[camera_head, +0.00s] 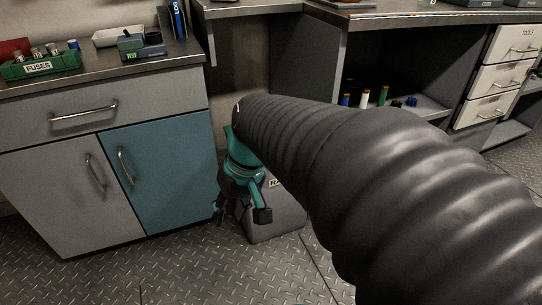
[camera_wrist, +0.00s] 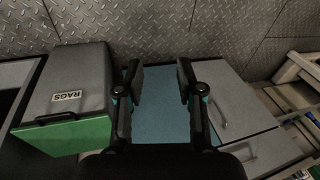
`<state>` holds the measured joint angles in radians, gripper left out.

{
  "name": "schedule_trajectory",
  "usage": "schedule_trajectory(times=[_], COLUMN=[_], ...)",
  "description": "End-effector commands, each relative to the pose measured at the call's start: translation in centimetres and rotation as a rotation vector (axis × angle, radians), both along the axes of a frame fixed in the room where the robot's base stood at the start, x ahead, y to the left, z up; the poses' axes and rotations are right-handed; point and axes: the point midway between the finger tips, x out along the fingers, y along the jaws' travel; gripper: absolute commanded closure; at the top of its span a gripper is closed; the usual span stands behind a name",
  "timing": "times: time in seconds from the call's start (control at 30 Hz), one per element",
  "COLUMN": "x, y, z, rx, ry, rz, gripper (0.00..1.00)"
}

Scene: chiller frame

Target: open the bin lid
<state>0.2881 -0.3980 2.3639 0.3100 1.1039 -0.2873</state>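The bin is a grey box with a RAGS label. In the wrist view the bin (camera_wrist: 85,75) is at the left, with a green lid (camera_wrist: 65,137) at its lower end and a dark strip along the lid's edge. The lid looks shut. In the head view the bin (camera_head: 280,222) stands on the floor, mostly hidden behind my arm and gripper. My gripper (camera_head: 240,214) hangs in front of it. In the wrist view my gripper (camera_wrist: 160,80) is open and empty, to the right of the bin, with the blue cabinet door behind its fingers.
A cabinet with a blue door (camera_head: 168,170) stands left of the bin. A green fuse tray (camera_head: 45,67) and other items are on its top. A workbench with an open shelf (camera_head: 425,103) and drawers (camera_head: 510,75) is at the right. The metal floor (camera_head: 180,275) in front is clear.

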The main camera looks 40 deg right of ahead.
Motion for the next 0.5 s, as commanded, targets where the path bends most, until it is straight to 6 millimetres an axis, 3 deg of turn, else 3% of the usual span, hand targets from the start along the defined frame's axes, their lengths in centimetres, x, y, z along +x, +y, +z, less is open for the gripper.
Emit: schedule_trajectory(times=[0.03, 0.27, 0.5], x=[0.8, 4.4, 8.2], y=[-0.6, -3.6, -9.4], z=[-1.1, -3.7, -6.5], rx=[0.055, 0.347, 0.670], ry=[0.038, 0.114, 0.049], rz=[-0.020, -0.079, -0.166], gripper=[0.63, 0.63, 0.63])
